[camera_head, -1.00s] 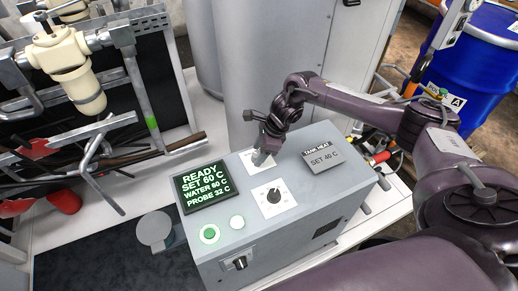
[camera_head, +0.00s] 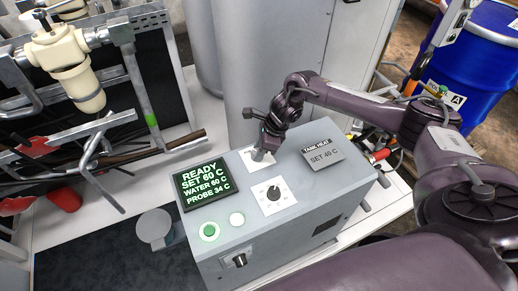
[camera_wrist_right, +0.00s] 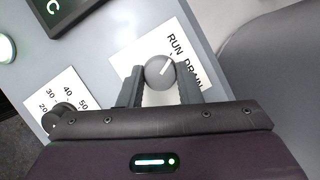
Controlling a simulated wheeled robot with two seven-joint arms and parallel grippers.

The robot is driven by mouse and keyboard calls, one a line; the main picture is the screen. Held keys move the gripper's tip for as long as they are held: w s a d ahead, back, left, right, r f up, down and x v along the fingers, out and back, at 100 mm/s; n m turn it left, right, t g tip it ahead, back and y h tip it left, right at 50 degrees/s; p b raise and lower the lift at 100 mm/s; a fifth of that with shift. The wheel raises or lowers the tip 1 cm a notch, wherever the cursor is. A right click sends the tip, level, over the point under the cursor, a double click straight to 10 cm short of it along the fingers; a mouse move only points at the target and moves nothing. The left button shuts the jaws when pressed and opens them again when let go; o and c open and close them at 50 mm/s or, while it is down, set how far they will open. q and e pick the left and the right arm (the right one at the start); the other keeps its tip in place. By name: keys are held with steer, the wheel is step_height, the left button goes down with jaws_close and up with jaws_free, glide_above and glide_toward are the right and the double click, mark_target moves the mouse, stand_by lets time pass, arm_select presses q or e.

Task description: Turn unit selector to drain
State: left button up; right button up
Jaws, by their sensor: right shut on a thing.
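The unit selector is a round grey knob (camera_wrist_right: 159,72) with a white pointer line, on a white label plate (camera_wrist_right: 132,50) marked RUN and DRAIN. In the right wrist view the pointer slants up and right, toward the space between the two words. My right gripper (camera_wrist_right: 160,88) is shut on the knob, one finger on each side. In the head view my right gripper (camera_head: 263,152) reaches down to the top of the grey control box (camera_head: 290,235) and hides most of the knob. My left gripper is not in view.
The box carries a screen (camera_head: 205,184) reading READY, SET 60 C, WATER 60 C, PROBE 34 C. A temperature dial (camera_head: 273,193), a lit green button (camera_head: 209,231) and a TANK HEAT plate (camera_head: 323,156) are close by. A blue drum (camera_head: 480,55) stands at the back right.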

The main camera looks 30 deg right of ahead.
steer(key=m+t, duration=0.1)
steer(key=m, duration=0.2)
steer(key=shift+b, duration=0.4)
steer(key=m+h, duration=0.1)
steer(key=m, duration=0.1)
steer(key=shift+s+a+m+t, duration=0.1)
steer(key=shift+a+m+t, duration=0.05)
steer(key=shift+m+t, duration=0.25)
steer(key=shift+r+m+h, duration=0.1)
steer(key=shift+m+h, duration=0.5)
steer(key=shift+m, duration=0.6)
steer(key=shift+a+m+t+h, duration=0.1)
steer(key=shift+m+t+h, duration=0.35)
steer(key=shift+m, duration=1.05)
steer(key=shift+h, duration=0.25)
steer(key=o, duration=1)
steer(key=v, duration=0.7)
steer(key=shift+r, duration=0.35)
